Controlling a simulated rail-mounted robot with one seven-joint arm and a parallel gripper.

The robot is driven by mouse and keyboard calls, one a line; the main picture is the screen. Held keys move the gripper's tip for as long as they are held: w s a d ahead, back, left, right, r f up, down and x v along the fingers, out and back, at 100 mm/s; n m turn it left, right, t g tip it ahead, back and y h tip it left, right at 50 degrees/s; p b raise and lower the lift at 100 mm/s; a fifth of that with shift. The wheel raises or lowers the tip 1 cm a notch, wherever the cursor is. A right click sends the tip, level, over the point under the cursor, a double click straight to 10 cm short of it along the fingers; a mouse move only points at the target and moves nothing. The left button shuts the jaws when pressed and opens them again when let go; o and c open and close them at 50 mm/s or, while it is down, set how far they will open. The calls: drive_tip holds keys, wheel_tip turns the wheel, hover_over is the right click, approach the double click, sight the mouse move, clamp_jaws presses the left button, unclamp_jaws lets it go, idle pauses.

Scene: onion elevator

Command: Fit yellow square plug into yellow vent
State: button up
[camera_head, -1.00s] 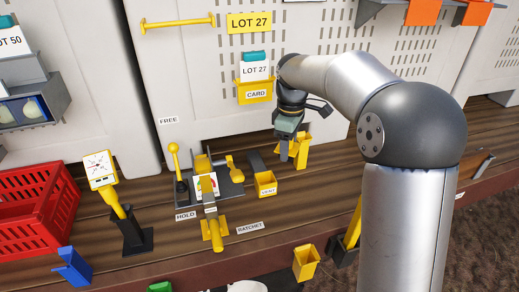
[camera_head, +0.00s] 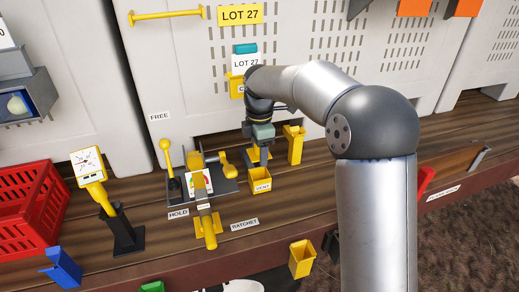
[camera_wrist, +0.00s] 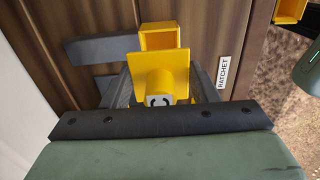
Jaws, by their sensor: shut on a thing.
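The yellow square plug (camera_wrist: 155,72) shows in the wrist view as a flat square plate with a pale, marked block at its near edge. My gripper (camera_wrist: 160,88) is shut on it, one dark finger on each side. The yellow vent (camera_head: 260,182), an open-topped box labelled VENT, stands on the wooden bench in the head view. My gripper (camera_head: 258,158) is just above and behind it there, and the plug is mostly hidden. In the wrist view the vent's square opening (camera_wrist: 160,38) lies just beyond the plug, partly covered by it. I cannot tell whether they touch.
A tall yellow holder (camera_head: 295,146) stands close to the right of my gripper. A lever fixture (camera_head: 203,190) with yellow handles is at the left. A yellow bin (camera_head: 302,258) hangs at the bench front. A red crate (camera_head: 30,215) is far left.

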sight(260, 168)
drive_tip(key=shift+f, duration=0.2)
drive_tip(key=shift+f, duration=0.1)
drive_tip(key=shift+f+b, duration=1.45)
drive_tip(key=shift+f, duration=0.05)
drive_tip(key=shift+f+b, duration=0.8)
drive_tip(key=shift+f, duration=0.9)
drive_tip(key=o, duration=1.1)
drive_tip(key=shift+c, duration=0.2)
